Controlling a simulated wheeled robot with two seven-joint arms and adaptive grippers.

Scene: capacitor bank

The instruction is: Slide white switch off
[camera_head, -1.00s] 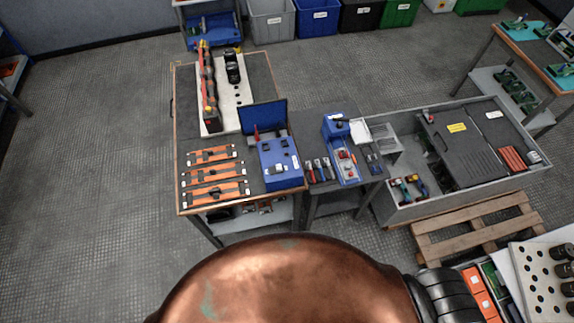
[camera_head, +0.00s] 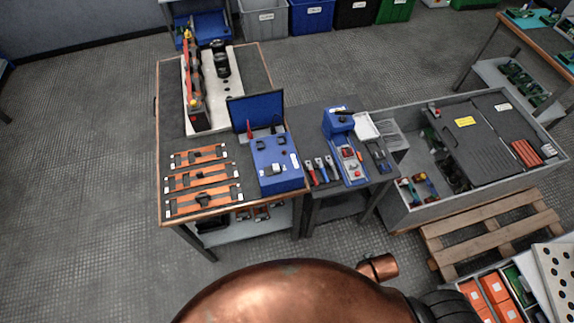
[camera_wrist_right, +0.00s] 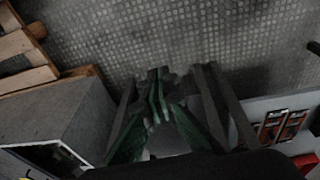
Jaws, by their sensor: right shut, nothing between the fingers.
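A blue box (camera_head: 268,181) with its dark blue lid (camera_head: 252,114) standing open sits at the front right of the wooden-edged bench in the head view. A small white block (camera_head: 278,169), which may be the white switch, is on its top face; its setting is too small to tell. My right gripper (camera_wrist_right: 158,78) shows in the right wrist view, its dark fingers together and empty above the grey floor, away from the blue box. My left gripper is not in view.
Orange-framed parts (camera_head: 203,179) lie left of the blue box. A second blue device (camera_head: 346,155) and hand tools stand on the dark table at right. A grey crate (camera_head: 424,212) and wooden pallet (camera_head: 485,229) lie further right. Floor left of the bench is clear.

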